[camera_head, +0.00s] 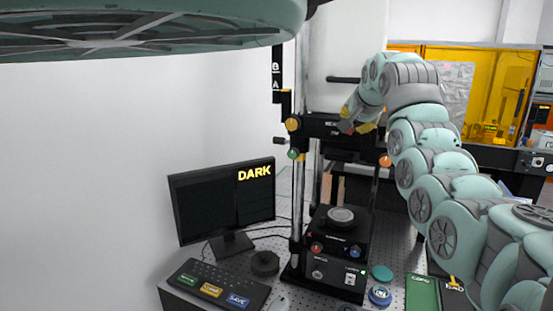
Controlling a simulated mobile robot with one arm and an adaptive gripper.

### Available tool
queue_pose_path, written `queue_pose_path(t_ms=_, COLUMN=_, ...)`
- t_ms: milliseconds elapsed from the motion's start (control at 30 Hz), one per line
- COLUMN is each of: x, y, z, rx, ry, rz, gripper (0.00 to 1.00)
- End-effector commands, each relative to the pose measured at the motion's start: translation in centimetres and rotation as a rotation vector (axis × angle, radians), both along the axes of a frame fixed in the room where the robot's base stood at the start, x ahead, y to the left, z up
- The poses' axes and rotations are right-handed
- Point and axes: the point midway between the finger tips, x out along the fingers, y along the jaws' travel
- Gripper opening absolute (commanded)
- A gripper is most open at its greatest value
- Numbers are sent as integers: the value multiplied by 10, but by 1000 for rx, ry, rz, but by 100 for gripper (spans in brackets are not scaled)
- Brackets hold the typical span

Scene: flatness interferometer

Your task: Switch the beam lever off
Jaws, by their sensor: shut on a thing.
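The interferometer is a tall black instrument on metal posts, with a black upper housing (318,124) across it. My gripper (354,122), with yellow finger parts, is at the front of this housing, right of a small, partly covered white label. It is shut on a small part there, apparently the beam lever; my fingers hide most of it, so its exact position cannot be read. The monitor (205,208) at the left shows the word DARK in yellow on a black screen.
Orange (292,124) and green (293,154) knobs sit on the left post. Below are a round stage (341,216) and a black control box (334,272). A keyboard (218,284) lies front left. Teal and blue round pieces (380,295) lie right of the box.

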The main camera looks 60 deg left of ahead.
Motion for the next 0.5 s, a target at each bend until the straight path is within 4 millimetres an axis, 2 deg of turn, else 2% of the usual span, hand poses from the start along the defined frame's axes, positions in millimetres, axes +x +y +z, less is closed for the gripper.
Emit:
queue_pose_path(t_ms=33, x=0, y=2, z=-5, rx=-1, ry=-2, rz=-1, gripper=0)
queue_pose_path(t_ms=300, x=-3, y=9, z=-10, rx=1, ry=1, rz=-3, gripper=0)
queue_pose_path(t_ms=500, x=-3, y=9, z=-6, rx=3, ry=3, rz=-2, gripper=0)
